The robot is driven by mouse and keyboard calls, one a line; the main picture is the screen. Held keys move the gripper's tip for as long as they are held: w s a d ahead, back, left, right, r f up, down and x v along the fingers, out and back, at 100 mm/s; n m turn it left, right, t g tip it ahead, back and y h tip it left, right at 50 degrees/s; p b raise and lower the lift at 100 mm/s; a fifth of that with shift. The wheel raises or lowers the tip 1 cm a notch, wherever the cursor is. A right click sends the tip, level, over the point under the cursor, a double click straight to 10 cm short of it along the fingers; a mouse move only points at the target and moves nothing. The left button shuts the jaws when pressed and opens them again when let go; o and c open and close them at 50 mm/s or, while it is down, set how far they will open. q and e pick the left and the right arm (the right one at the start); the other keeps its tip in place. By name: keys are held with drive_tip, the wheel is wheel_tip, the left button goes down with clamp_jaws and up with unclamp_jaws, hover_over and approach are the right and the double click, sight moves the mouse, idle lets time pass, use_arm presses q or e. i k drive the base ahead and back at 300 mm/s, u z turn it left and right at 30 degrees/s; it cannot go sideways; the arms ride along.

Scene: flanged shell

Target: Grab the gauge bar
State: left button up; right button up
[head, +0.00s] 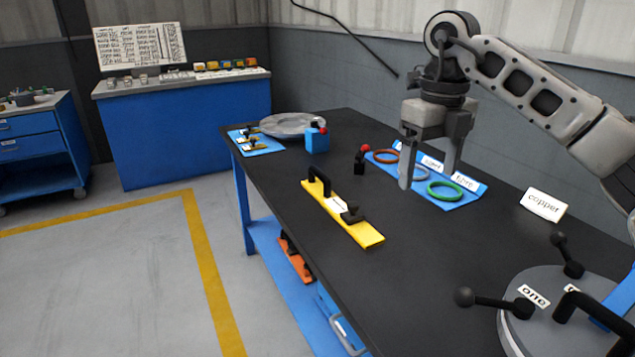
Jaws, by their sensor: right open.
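The yellow bar with a black arched handle, a white label and a black knob, which looks like the gauge bar (368,236), lies flat on the dark tabletop near its left edge. My right gripper (428,178) points down, open and empty, over the blue mat with the rings. It is apart from the yellow bar, behind it and to its right. My left gripper is not in view.
A blue mat (463,203) holds coloured rings, including a green one (446,191). Behind the bar are a black piece with a red knob (361,158), a blue block (317,140) and a grey disc (290,124). A "copper" card (543,204) and a round grey lidded shell (522,332) stand at right.

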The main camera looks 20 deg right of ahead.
sight(319, 188)
drive_tip(key=i, duration=1.15)
